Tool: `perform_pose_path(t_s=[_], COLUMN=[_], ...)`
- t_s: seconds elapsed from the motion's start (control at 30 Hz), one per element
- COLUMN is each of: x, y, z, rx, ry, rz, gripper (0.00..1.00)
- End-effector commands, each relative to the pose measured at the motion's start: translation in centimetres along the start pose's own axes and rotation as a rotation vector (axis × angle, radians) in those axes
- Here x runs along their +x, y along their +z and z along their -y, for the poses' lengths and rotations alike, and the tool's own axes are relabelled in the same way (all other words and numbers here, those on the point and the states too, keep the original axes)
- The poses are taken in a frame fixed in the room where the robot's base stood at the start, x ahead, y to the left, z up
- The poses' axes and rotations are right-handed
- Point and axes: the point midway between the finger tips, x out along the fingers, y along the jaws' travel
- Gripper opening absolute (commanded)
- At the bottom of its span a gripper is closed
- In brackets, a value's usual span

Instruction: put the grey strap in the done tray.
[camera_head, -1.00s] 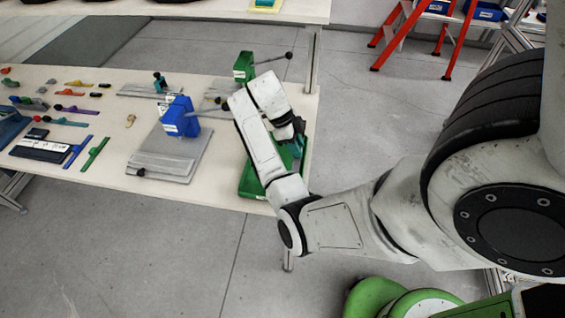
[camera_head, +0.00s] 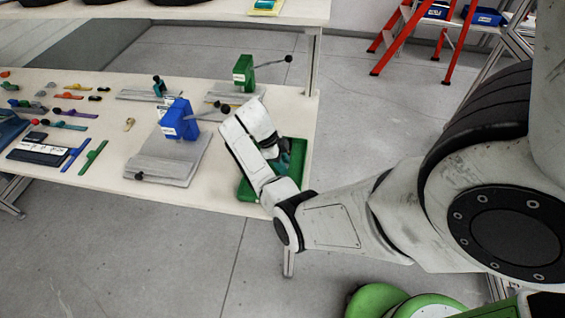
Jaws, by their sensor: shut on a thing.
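The green tray (camera_head: 299,152) lies at the right end of the white table, partly hidden by my arm; I take it to be the done tray. My gripper (camera_head: 281,160) is low over this tray, pointing down, mostly behind my own wrist. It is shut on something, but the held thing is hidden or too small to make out. A teal patch shows at the gripper's end. I cannot single out the grey strap; small greyish pieces (camera_head: 40,94) lie among the parts at the table's left.
A blue clamp (camera_head: 179,120) stands on a grey plate (camera_head: 165,160) left of my arm. A green clamp (camera_head: 243,74) with a long lever stands behind my wrist. Several coloured straps and small parts lie at the left, with a green strip (camera_head: 93,157) near the front edge.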

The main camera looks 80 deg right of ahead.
Motion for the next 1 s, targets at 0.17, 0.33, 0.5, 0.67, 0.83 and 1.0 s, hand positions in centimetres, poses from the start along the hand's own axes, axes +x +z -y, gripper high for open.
perform_pose_path(t_s=[0.17,0.33,0.5,0.67,0.83,1.0], x=[0.2,0.2,0.2,0.0,-1.9,-5.4], y=[0.1,0.1,0.1,0.0,-0.1,-0.2], z=[0.0,0.0,0.0,0.0,0.0,0.1], rx=[0.0,0.0,0.0,0.0,0.0,0.0], ry=[0.0,0.0,0.0,0.0,-0.001,-0.001], rz=[0.0,0.0,0.0,0.0,0.001,0.001], gripper=[0.34,0.5,0.56,0.56,0.56,0.56])
